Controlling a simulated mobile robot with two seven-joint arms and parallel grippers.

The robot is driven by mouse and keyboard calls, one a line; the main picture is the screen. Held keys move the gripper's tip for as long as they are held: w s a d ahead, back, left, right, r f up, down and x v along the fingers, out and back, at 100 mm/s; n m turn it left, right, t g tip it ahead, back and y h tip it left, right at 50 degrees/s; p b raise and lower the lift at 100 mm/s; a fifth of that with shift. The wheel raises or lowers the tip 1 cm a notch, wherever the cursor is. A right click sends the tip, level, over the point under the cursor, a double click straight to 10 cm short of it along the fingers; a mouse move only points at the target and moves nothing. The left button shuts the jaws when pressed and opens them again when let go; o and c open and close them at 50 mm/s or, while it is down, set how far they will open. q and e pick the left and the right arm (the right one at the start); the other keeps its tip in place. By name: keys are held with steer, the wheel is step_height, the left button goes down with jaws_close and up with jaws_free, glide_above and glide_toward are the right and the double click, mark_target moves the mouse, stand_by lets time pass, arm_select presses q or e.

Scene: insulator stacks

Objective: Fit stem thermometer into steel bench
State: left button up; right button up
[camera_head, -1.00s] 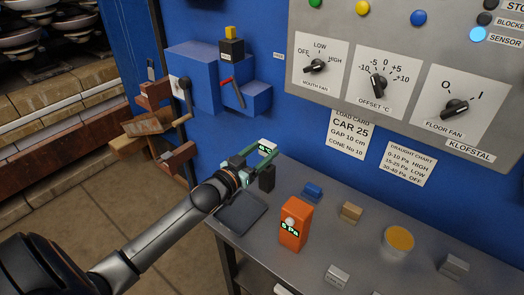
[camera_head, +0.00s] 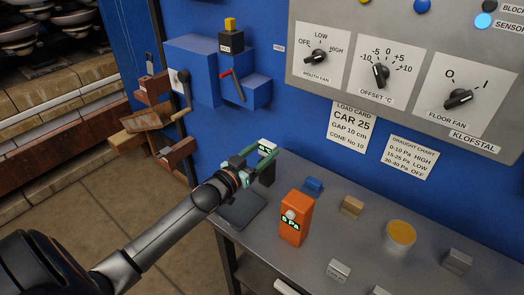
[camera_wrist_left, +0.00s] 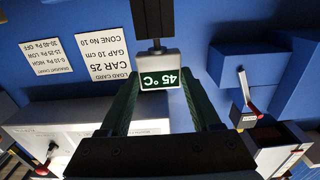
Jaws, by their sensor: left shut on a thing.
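The stem thermometer (camera_wrist_left: 159,76) is a pale box with a green "45 °C" display, upside down in the left wrist view. It also shows in the head view (camera_head: 267,147), above the bench's back left corner. My left gripper (camera_head: 258,163) is shut on it, with one green finger on each side. A short dark stem runs from the box toward a black upright block (camera_wrist_left: 152,18). This block stands at the back left of the steel bench (camera_head: 345,222). I cannot tell whether the stem tip is inside the block. My right gripper is not in view.
On the bench are a dark tablet (camera_head: 241,209), an orange meter (camera_head: 296,218), a blue block (camera_head: 313,185), a tan block (camera_head: 352,206), a cup (camera_head: 400,236) and grey blocks. A blue wall with a lever box (camera_head: 245,90) stands behind.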

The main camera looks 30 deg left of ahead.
arm_select(q)
steer(key=shift+f+b, duration=0.3)
steer(key=shift+f, duration=0.25)
steer(key=o, duration=1.5)
steer(key=shift+c, duration=0.2)
steer(key=s+a, duration=0.1)
steer(key=s, duration=1.1)
steer(key=shift+s, duration=0.25)
steer(key=shift+s+f, duration=0.1)
